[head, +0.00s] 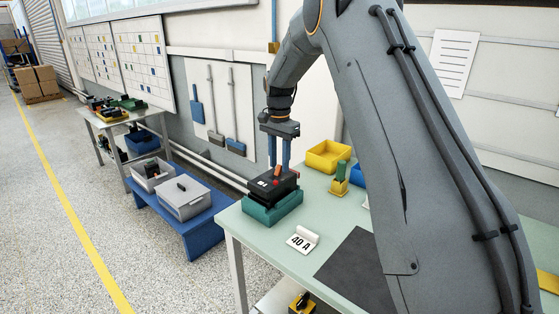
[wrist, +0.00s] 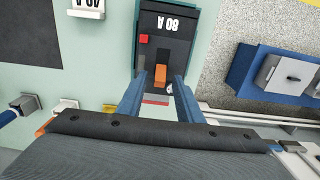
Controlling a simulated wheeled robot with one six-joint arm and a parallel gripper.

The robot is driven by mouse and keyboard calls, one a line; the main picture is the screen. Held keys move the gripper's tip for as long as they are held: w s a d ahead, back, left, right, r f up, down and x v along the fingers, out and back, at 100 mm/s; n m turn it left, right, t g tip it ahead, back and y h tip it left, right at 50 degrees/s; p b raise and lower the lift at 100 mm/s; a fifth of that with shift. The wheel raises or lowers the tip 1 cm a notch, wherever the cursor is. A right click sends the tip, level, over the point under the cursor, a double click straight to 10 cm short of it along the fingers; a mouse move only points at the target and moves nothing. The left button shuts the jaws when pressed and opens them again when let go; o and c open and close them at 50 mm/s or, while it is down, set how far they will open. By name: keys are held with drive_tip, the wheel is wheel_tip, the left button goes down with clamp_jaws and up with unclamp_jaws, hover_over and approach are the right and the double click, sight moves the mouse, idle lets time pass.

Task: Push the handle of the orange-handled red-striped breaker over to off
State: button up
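The black breaker (head: 288,184) sits on a teal block at the near-left corner of the pale green table. In the wrist view the breaker (wrist: 178,48) bears an "80 A" label, a red square, and a red stripe (wrist: 155,102) at its lower end. Its orange handle (wrist: 160,74) stands between my two blue fingers. My gripper (head: 279,162) points down over the breaker; in the wrist view its fingers (wrist: 158,84) are apart, with a gap on each side of the handle. The handle's exact throw position is hard to tell.
A "40 A" sign (head: 302,240) and a dark mat (head: 348,262) lie on the table in front. A blue bench (head: 190,240) with grey boxes stands left.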

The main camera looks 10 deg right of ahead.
drive_tip(key=shift+f, duration=0.2)
drive_tip(key=shift+c, duration=0.5)
clamp_jaws()
